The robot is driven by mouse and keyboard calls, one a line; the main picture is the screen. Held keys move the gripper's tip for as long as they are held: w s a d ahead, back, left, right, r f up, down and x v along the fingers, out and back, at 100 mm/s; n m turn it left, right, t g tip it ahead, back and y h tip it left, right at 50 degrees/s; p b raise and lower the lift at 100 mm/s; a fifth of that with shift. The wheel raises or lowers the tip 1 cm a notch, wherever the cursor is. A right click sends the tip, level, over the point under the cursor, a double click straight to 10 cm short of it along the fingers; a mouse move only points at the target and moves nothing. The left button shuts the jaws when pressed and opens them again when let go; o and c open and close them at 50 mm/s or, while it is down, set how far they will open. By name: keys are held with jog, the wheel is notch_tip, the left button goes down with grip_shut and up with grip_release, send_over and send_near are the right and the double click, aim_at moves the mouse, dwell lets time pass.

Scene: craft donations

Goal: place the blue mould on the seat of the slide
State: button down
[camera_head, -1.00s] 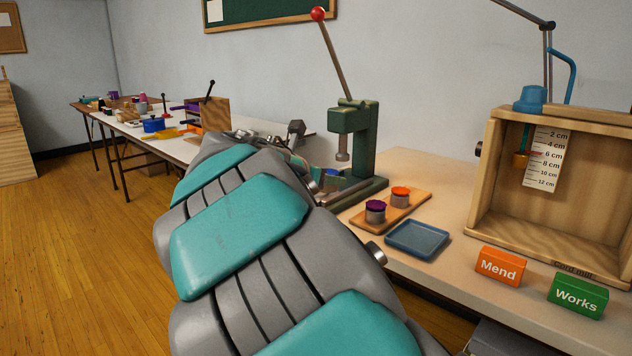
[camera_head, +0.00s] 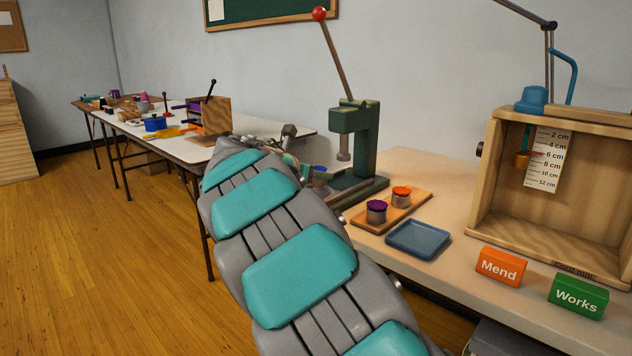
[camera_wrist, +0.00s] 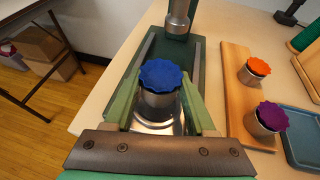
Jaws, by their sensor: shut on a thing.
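The blue mould (camera_wrist: 160,76) is a metal cylinder with a scalloped blue top, upright in the wrist view. My gripper (camera_wrist: 160,92) is shut on it, with a green finger on each side. The mould is over the slide's shiny metal seat (camera_wrist: 155,126), in front of the press ram (camera_wrist: 178,18). I cannot tell whether its base touches the seat. In the head view my arm hides most of my gripper and the slide beside the green press (camera_head: 362,150).
A wooden board (camera_head: 372,220) right of the press holds a purple-topped mould (camera_head: 376,212) and an orange-topped mould (camera_head: 401,197). A blue tray (camera_head: 418,239), an orange Mend block (camera_head: 500,266), a green Works block (camera_head: 578,296) and a wooden box (camera_head: 487,185) stand farther right.

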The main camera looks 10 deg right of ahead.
jog(key=shift+f, duration=0.85)
jog(key=shift+c, duration=1.1)
grip_release()
jog(key=v, duration=1.2)
